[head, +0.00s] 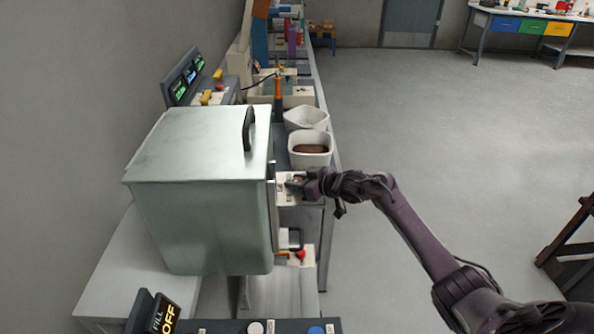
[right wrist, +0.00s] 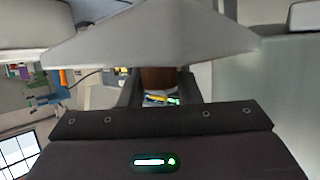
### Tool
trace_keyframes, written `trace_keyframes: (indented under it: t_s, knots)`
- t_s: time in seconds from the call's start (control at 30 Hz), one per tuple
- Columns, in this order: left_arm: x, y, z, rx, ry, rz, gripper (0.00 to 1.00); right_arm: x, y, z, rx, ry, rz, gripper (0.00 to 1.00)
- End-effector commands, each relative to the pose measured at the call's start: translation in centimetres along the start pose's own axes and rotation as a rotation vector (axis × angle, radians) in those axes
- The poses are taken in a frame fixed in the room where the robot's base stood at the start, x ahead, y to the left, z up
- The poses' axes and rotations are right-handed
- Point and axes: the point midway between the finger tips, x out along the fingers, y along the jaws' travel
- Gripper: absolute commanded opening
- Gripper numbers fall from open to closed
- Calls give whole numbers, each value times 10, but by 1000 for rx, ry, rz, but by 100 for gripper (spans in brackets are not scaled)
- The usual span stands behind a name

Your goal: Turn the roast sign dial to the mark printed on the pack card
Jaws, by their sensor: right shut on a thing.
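My right gripper (head: 299,186) reaches in from the right, at a small pale panel (head: 287,198) beside the big metal box. In the right wrist view its two dark fingers (right wrist: 160,88) stand on either side of a brown rounded piece (right wrist: 158,77), and the gripper is shut on it. This piece may be the roast sign dial, but its marks and pointer cannot be made out. I cannot pick out the pack card or its printed mark. My left gripper is not in view.
A large metal box (head: 200,190) with a black handle (head: 249,128) stands left of the gripper. Just behind the gripper are a white bin (head: 298,160) with brown contents and another pale bin (head: 306,117). A panel reading FILL OFF (head: 165,314) is in front. Open floor lies right.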

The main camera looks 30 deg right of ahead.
Motion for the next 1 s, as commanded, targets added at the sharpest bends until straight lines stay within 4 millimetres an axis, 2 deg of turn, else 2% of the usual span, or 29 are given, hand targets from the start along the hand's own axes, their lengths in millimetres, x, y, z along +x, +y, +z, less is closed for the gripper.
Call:
trace_keyframes:
  t_s: [0.03,0.3,0.7,1.0]
  knots:
    - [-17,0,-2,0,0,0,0,-3,-3,-5,21,-4,36,7]
    - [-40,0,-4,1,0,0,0,-1,-3,-2,120,-2,273,7]
    - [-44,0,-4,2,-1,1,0,1,-2,1,239,-2,563,7]
    - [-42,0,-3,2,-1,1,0,1,-1,1,281,-3,676,7]
